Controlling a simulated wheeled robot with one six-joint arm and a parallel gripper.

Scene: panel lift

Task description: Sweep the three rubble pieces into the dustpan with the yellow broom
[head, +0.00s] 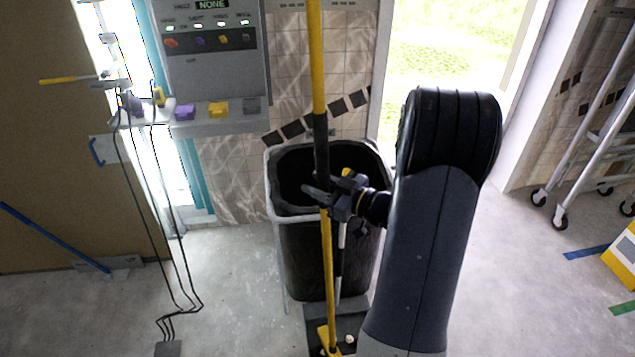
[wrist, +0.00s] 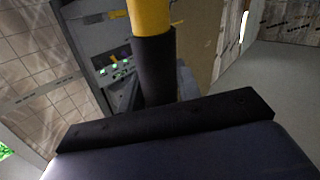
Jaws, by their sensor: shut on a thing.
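The yellow broom (head: 317,60) stands nearly upright in the head view, with a black grip on its handle. Its yellow head (head: 328,340) is low at the bottom edge, partly cut off. My gripper (head: 322,190) is shut on the black grip, in front of the bin. In the wrist view the broom's black grip (wrist: 155,65) rises from behind my gripper's dark finger. A dark, flat thing that looks like the dustpan (head: 345,318) lies beside the broom head, partly hidden by my arm. One small pale piece, possibly rubble (head: 349,339), shows there; I cannot make out others.
A black-lined bin (head: 300,250) stands right behind the broom. A grey control panel (head: 212,65) is on the wall at the back left. Black cables (head: 165,240) hang to the floor. A blue-handled tool (head: 55,238) leans at left. A wheeled metal frame (head: 600,135) stands at right.

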